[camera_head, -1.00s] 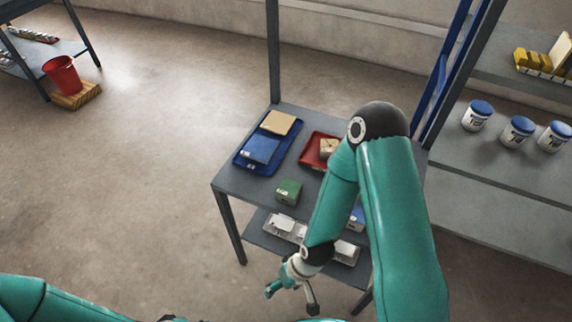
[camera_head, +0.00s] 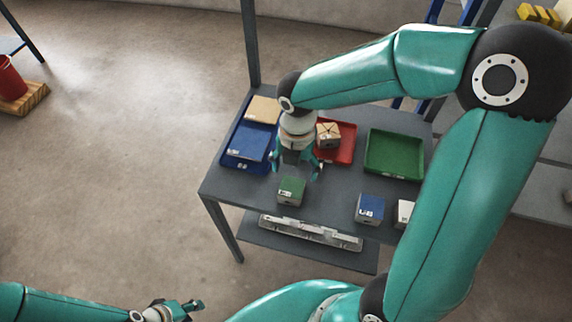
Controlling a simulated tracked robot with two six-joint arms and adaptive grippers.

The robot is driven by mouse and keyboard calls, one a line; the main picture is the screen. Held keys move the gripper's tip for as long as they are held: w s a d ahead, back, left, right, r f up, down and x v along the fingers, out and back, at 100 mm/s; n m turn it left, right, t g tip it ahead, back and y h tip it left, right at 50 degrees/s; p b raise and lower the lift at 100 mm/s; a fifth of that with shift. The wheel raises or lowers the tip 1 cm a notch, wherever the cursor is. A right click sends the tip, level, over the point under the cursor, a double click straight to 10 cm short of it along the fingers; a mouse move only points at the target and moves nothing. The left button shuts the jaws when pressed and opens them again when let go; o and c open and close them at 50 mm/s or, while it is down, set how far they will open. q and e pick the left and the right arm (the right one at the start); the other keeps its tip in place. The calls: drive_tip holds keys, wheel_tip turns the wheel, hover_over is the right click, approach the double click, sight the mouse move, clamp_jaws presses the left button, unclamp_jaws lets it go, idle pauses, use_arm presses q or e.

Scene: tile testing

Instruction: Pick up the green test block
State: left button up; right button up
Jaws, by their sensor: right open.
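The green test block (camera_head: 291,191) sits on the grey table near its front edge, green on top with a pale front that bears a small label. My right gripper (camera_head: 297,174) hangs above and just behind the block, fingers pointing down and spread, with nothing between them. I cannot tell the exact height of the fingertips over the block. My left gripper (camera_head: 190,308) is low at the bottom edge, away from the table. It looks empty, with its fingers apart.
On the table (camera_head: 235,190) are a blue tray (camera_head: 234,160) with blue and tan tiles, a red tray (camera_head: 346,151) with a tan block (camera_head: 328,134), and an empty green tray (camera_head: 394,155). A blue block (camera_head: 369,208) and a white block (camera_head: 404,213) stand at right. A lower shelf holds a pale rack (camera_head: 310,233).

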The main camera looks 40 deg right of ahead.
sight(291, 187)
drive_tip(key=f+b, duration=0.4)
drive_tip(key=f, duration=0.1)
drive_tip(key=f+b, duration=0.2)
drive_tip(key=f, duration=0.1)
drive_tip(key=shift+w+a+f+b, duration=0.2)
drive_tip(key=shift+a+b, duration=0.1)
drive_tip(key=shift+b, duration=0.1)
drive_tip(key=shift+f+b, duration=0.3)
drive_tip(key=shift+f, duration=0.25)
use_arm(q)
wheel_tip(291, 187, down, 8)
drive_tip(key=shift+d, duration=0.1)
use_arm(e)
drive_tip(key=c, duration=0.9)
use_arm(q)
wheel_tip(291, 187, up, 7)
drive_tip(key=p, duration=0.7)
use_arm(e)
drive_tip(key=shift+r, duration=3.6)
